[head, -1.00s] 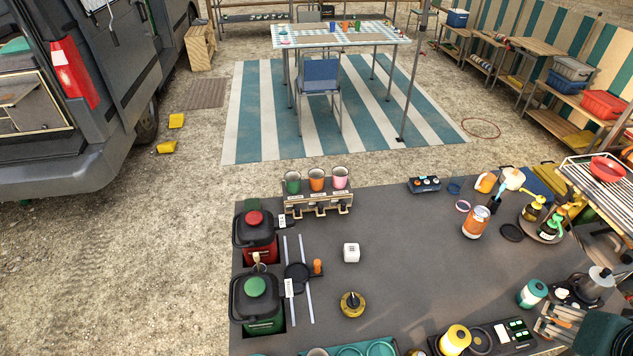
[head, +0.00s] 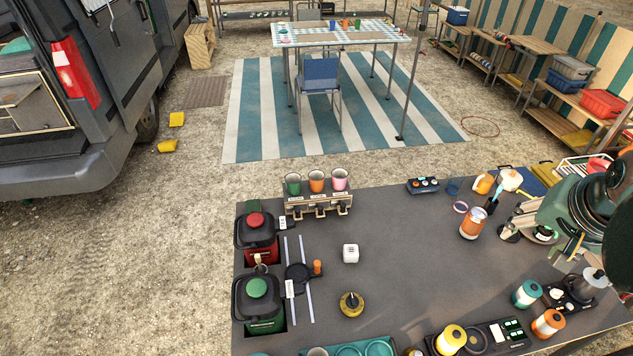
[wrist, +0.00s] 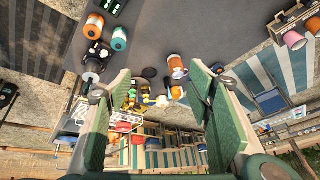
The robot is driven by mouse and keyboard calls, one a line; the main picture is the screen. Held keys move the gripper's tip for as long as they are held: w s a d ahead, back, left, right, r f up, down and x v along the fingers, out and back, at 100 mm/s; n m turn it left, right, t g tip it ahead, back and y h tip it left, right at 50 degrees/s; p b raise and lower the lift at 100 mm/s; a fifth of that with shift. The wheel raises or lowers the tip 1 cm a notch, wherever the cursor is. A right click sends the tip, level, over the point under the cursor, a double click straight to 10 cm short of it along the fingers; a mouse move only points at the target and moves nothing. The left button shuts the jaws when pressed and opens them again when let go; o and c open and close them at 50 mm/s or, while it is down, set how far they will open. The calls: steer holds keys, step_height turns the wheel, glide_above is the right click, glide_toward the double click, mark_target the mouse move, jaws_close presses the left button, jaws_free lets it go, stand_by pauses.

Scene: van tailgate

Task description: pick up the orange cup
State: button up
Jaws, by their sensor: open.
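The orange cup (head: 316,182) stands in the middle place of a small wooden rack (head: 296,209) at the workbench's far left. A green cup (head: 293,184) is on its left and a pink cup (head: 339,180) on its right. In the wrist view the orange cup (wrist: 314,23) is at the upper right edge, beside the pink cup (wrist: 295,40). My gripper (wrist: 160,72) is open, with nothing between its green fingers. In the head view my gripper is at the right side of the bench, far from the rack.
An orange-and-white canister (head: 473,223), bottles and a moka pot (head: 593,281) stand on the bench's right. A white cube timer (head: 350,253) and a yellow-black knob (head: 352,303) are near the middle. Red (head: 256,240) and green (head: 259,302) jerrycans line the left edge. Mid-bench is mostly clear.

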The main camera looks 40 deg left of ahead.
steer(key=w+a+r+m+g+p, duration=0.1)
steer(key=w+a, duration=0.4)
steer(key=a, duration=0.2)
steer(key=w+a+g+p, duration=0.1)
steer(key=w+a, duration=0.4)
steer(key=a, duration=0.3)
steer(key=m+g+h+p, duration=0.2)
steer(key=m+p, duration=0.1)
steer(key=p, duration=0.3)
glide_toward(316, 179)
steer(key=shift+s+d, duration=0.65)
steer(key=shift+d, duration=0.2)
steer(key=shift+w+d+f, duration=0.1)
steer(key=shift+w+f, duration=0.05)
steer(key=shift+f, duration=1.1)
steer(key=shift+w+d+f, duration=0.15)
steer(key=shift+f, duration=1.15)
steer(key=shift+w+d+f, duration=0.1)
steer(key=shift+f, duration=1.2)
